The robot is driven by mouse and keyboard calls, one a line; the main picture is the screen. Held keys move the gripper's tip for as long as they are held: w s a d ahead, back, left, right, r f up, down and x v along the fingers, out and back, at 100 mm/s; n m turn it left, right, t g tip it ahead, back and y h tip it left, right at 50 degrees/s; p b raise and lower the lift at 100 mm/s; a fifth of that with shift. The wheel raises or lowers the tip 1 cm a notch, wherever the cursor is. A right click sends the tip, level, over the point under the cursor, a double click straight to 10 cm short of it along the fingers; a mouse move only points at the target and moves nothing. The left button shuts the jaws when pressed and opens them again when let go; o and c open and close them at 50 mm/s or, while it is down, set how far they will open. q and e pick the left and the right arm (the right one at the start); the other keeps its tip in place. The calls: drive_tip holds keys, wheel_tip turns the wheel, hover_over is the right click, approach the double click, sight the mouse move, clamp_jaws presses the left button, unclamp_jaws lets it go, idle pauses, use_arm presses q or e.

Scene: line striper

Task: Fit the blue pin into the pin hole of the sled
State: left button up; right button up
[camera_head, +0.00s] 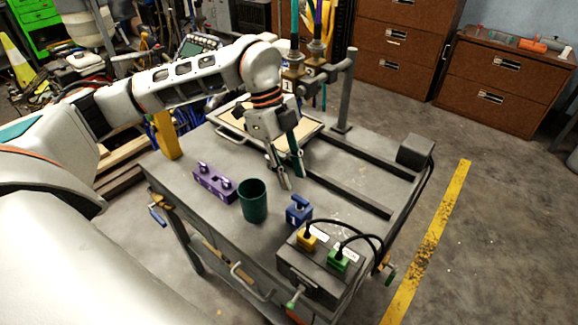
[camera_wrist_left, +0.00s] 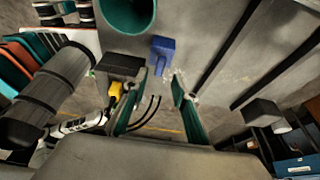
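The blue pin (camera_head: 299,210), a small block with a T-shaped handle, stands on the grey table in front of the rails. It also shows in the left wrist view (camera_wrist_left: 162,52), ahead of the fingertips. My left gripper (camera_head: 290,181) is open and empty, pointing down above the table, behind the blue pin and apart from it. Its two spread fingers show in the left wrist view (camera_wrist_left: 157,88). An upright assembly with brass fittings and hoses (camera_head: 292,78) stands at the back of the table, perhaps the sled; its pin hole cannot be made out. My right gripper is not in view.
A dark green cup (camera_head: 253,202) and a purple block with two knobs (camera_head: 214,183) stand left of the blue pin. A grey box (camera_head: 318,270) with yellow and green plugs and looping cables is at the front. Two dark rails (camera_head: 345,190) cross the right side.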

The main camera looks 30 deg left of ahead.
sight(299, 198)
use_arm(q)
drive_tip(key=b+x, duration=0.1)
drive_tip(key=x, duration=0.2)
drive_tip(key=shift+f, duration=0.1)
drive_tip(key=shift+b+x, duration=0.6)
drive_tip(key=shift+x, duration=0.8)
drive_tip(key=shift+d, duration=0.1)
drive_tip(key=shift+f, duration=0.1)
clamp_jaws()
